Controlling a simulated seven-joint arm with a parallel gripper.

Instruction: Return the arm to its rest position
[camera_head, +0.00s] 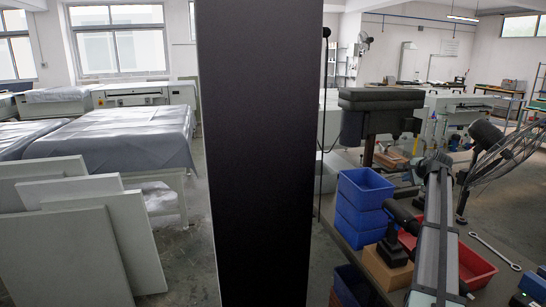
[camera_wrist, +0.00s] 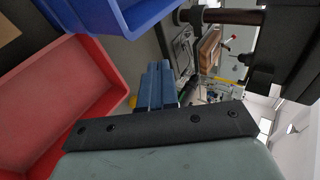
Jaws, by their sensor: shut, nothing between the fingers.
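My gripper (camera_wrist: 158,72) shows in the wrist view, with its blue-grey fingers together and nothing held between them. Its dark mounting bar and pale body fill the bottom of that view. The fingers point away from the camera into the room, with a red bin to the left and a blue bin above in the picture. I cannot clearly make out the gripper in the head view.
A red bin (camera_head: 474,267) and stacked blue bins (camera_head: 362,205) stand at the right, near a cardboard box (camera_head: 389,270). A dark-headed machine (camera_head: 380,100) stands behind them. A fan (camera_head: 510,155) is at far right. Pale panels (camera_head: 72,258) lean at left. The head view's middle is blocked.

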